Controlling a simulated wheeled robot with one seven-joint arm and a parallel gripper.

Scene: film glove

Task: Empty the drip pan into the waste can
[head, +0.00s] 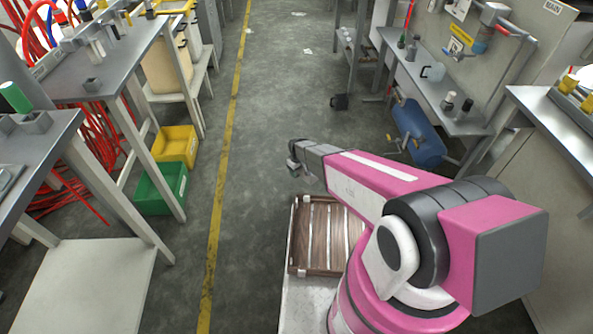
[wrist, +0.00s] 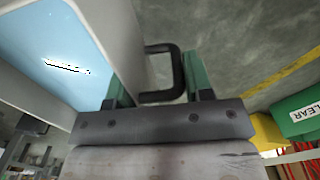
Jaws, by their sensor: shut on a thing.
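My gripper (head: 294,166) is held out over the floor beyond the front of my base. In the wrist view its two green-grey fingers (wrist: 158,78) stand on either side of a black C-shaped handle (wrist: 175,97). The handle joins a pale-walled vessel with a light blue inside (wrist: 50,45), which I take to be the drip pan. The gripper is shut on it at this handle. Much of the pan lies outside the wrist view, and I cannot make it out in the head view, where my arm blocks part of the scene. I cannot identify the waste can.
A brown slatted crate (head: 327,268) sits on my base. Green (head: 160,190) and yellow (head: 176,146) bins stand by the left benches. A blue tank (head: 416,134) lies under the right bench (head: 455,118). The middle aisle is mostly clear.

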